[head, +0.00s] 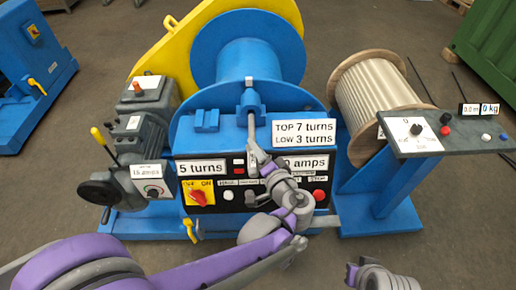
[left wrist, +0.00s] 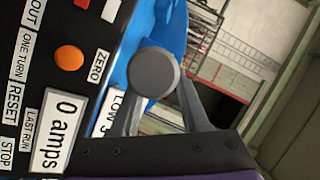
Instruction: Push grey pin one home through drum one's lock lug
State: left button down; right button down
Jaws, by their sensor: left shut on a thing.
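My left gripper (head: 252,125) is just below the lug, shut on the pin's lower end. In the left wrist view the pin's round dark grey end (left wrist: 154,73) shows between the two fingers, in front of the blue drum side. How deep the pin sits in the lug is hidden.
The black control panel (head: 231,192) with a red and yellow switch (head: 198,193) lies below the lug, close under my left arm. A rope-wound wooden reel (head: 378,98) and a grey control box (head: 455,133) stand to the right. A yellow guard (head: 175,50) rises at left.

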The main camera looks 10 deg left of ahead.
pick_arm(q)
jog(key=shift+w+a, duration=0.6)
jog(key=shift+w, duration=1.45)
jog(key=shift+w+a, duration=0.55)
jog(key=shift+w, duration=1.5)
jog(key=shift+w+a, duration=0.6)
jog(key=shift+w, duration=1.45)
jog(key=shift+c, duration=1.6)
grip_release()
jog(key=v, duration=1.1)
jog(key=shift+p, duration=0.3)
jog(key=shift+c, duration=0.3)
